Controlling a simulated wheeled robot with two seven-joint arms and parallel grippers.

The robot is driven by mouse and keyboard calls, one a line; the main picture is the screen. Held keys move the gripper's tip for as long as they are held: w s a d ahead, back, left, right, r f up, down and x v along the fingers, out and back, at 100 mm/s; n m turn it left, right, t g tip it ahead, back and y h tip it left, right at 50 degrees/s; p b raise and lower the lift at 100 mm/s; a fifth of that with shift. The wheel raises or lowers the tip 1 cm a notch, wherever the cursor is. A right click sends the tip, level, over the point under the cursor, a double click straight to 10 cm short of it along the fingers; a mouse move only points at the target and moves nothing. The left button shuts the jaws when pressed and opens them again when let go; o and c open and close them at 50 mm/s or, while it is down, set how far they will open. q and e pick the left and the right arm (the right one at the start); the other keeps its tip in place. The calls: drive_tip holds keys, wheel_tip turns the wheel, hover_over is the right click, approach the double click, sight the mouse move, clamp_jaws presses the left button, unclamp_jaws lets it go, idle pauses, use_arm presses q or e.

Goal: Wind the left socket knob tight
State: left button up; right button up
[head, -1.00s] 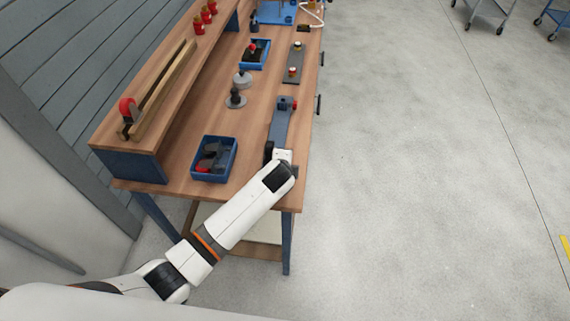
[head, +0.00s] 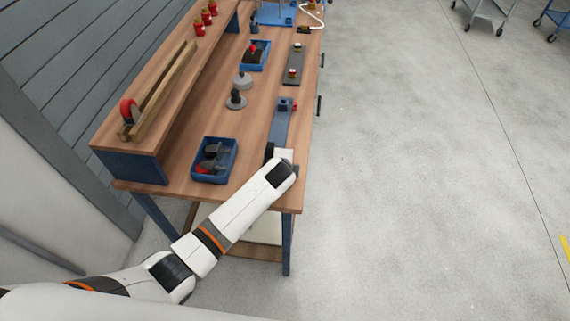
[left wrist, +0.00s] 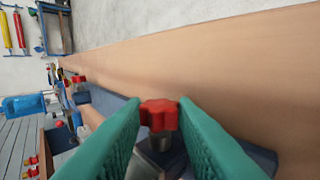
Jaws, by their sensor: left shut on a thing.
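A red lobed knob (left wrist: 158,110) stands on a grey metal stem in the left wrist view. My left gripper (left wrist: 158,122) has its teal fingers shut on this knob, one on each side. The knob is on a blue-grey fixture plate (head: 281,128) near the table's right edge. In the head view my own wrist hides the knob and my fingertips. A second red knob with a blue block (head: 287,104) is at the plate's far end; it also shows in the left wrist view (left wrist: 78,79). My right gripper is in neither view.
A blue bin (head: 214,160) with dark and red parts stands left of my wrist. Dark round pieces (head: 236,99) stand beyond it. Another blue bin (head: 255,55) and a grey plate (head: 295,65) lie farther back. A raised shelf (head: 150,110) runs along the left.

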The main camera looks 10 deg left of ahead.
use_arm(q)
drive_tip(key=g+p, duration=0.1)
drive_tip(key=r+p, duration=0.1)
drive_tip(key=shift+w+g+p, duration=0.2)
drive_tip(key=shift+g+p, duration=0.2)
drive_tip(key=shift+w+f+g+p, duration=0.1)
drive_tip(key=shift+w+g+p, duration=0.05)
drive_tip(key=shift+g+p, duration=0.45)
drive_tip(key=shift+w+f+g, duration=0.1)
drive_tip(key=shift+f+g, duration=0.05)
drive_tip(key=shift+g, duration=0.65)
drive_tip(key=shift+w+g+b, duration=0.15)
drive_tip(key=shift+g+b, duration=0.65)
drive_tip(key=shift+g, duration=0.2)
drive_tip(key=o, duration=0.7)
wheel_tip(320, 180, up, 12)
drive_tip(key=s, duration=0.2)
